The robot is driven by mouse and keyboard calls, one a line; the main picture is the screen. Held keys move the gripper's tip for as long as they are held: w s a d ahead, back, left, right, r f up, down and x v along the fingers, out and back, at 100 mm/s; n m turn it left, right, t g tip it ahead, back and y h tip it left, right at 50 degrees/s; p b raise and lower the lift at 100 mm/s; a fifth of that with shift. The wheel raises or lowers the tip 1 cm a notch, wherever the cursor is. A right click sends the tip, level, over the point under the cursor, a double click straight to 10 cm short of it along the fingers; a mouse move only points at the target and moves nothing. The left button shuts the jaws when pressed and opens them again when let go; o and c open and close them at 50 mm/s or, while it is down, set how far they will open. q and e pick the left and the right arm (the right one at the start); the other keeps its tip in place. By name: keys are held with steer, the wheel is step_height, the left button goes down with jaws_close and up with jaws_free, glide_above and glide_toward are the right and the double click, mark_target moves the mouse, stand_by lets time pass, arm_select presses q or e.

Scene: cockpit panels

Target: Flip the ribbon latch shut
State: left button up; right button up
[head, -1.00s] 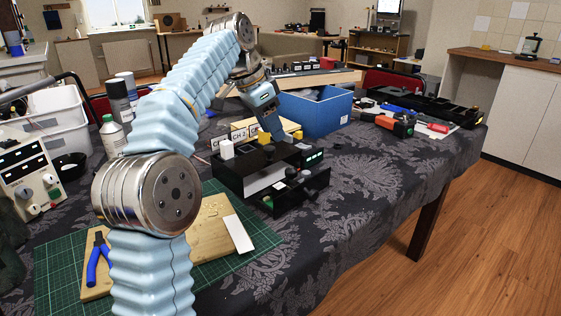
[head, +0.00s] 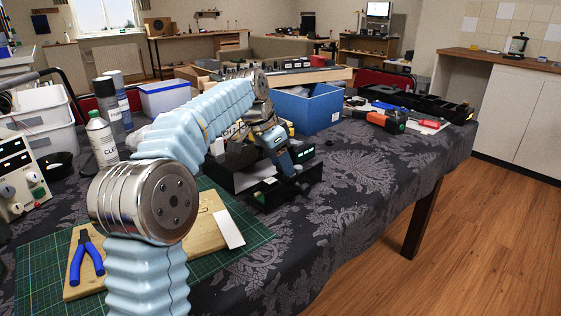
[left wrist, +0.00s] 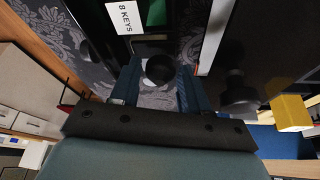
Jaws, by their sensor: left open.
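My left gripper (head: 290,172) reaches down over the front right part of a black panel unit (head: 272,193) on the table. In the left wrist view, its two blue fingers (left wrist: 160,92) are apart, with a round black knob (left wrist: 160,68) seen between them. I cannot tell whether they touch it. A white label reading "8 KEYS" (left wrist: 125,15) and a green board (left wrist: 152,12) are just beyond. I cannot pick out the ribbon latch for sure; my arm hides part of the unit. My right gripper is not in view.
A blue bin (head: 310,112) stands behind the unit. A green cutting mat (head: 40,255) with a wooden board and blue-handled pliers (head: 86,258) lies in front left. Bottles and a white-sided box (head: 165,98) stand at the left. The cloth right of the unit is clear.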

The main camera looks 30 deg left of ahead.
arm_select(q)
steer(key=c, duration=0.8)
steer(key=shift+s+d+f+t+y+b, duration=0.1)
steer(key=shift+d+f+t+y+b, duration=0.15)
steer(key=shift+y+b, duration=0.25)
steer(key=shift+s+d+t+y+b, duration=0.1)
steer(key=shift+d+t+y+b, duration=0.05)
steer(key=shift+d+y+b, duration=0.25)
steer(key=shift+s+d+m+t+y+b, duration=0.15)
steer(key=shift+d+m+t+y+b, duration=0.15)
steer(key=shift+y+b, duration=0.35)
steer(key=shift+y, duration=0.35)
steer(key=shift+r, duration=0.1)
steer(key=o, duration=0.8)
